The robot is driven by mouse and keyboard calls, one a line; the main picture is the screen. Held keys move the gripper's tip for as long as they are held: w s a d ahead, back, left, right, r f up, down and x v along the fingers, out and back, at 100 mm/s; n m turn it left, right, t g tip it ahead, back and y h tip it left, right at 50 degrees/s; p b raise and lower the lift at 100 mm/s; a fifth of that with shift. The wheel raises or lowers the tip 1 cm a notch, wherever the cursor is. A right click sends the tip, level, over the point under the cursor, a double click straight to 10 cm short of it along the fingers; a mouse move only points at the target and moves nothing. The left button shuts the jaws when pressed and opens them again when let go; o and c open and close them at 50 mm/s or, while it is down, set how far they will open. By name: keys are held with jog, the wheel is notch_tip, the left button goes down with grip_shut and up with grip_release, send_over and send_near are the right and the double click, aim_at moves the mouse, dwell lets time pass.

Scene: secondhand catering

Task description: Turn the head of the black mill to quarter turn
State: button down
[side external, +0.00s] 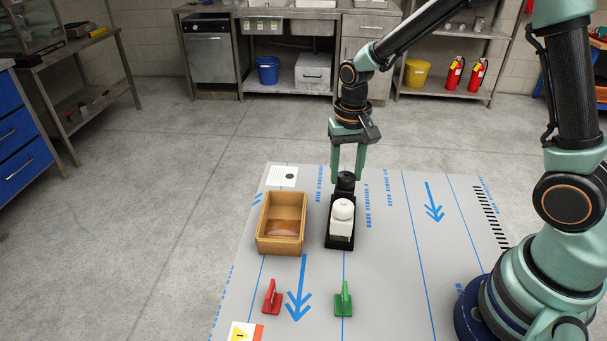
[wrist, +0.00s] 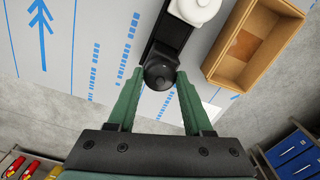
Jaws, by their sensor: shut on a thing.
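The black mill (side external: 345,186) stands at the far end of a black stand (side external: 339,243), with its lower part hidden behind the white mill (side external: 343,212). My gripper (side external: 347,176) comes down from above and is shut on the black mill's head, one green finger on each side. In the wrist view the round dark head of the black mill (wrist: 160,72) lies between the fingertips of my gripper (wrist: 160,78). The white mill (wrist: 194,8) stands beside it on the same stand and is cut by the top edge.
An open wooden box (side external: 262,244) stands just left of the stand. A red clip-like piece (side external: 271,300) and a green one (side external: 343,303) sit nearer the camera on the grey mat (side external: 390,270). The mat's right side is mostly clear.

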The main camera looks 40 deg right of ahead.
aim_at(346, 175)
jog(key=shift+m, duration=0.7)
jog(key=shift+c, duration=1.5)
grip_release()
notch_tip(346, 175, up, 12)
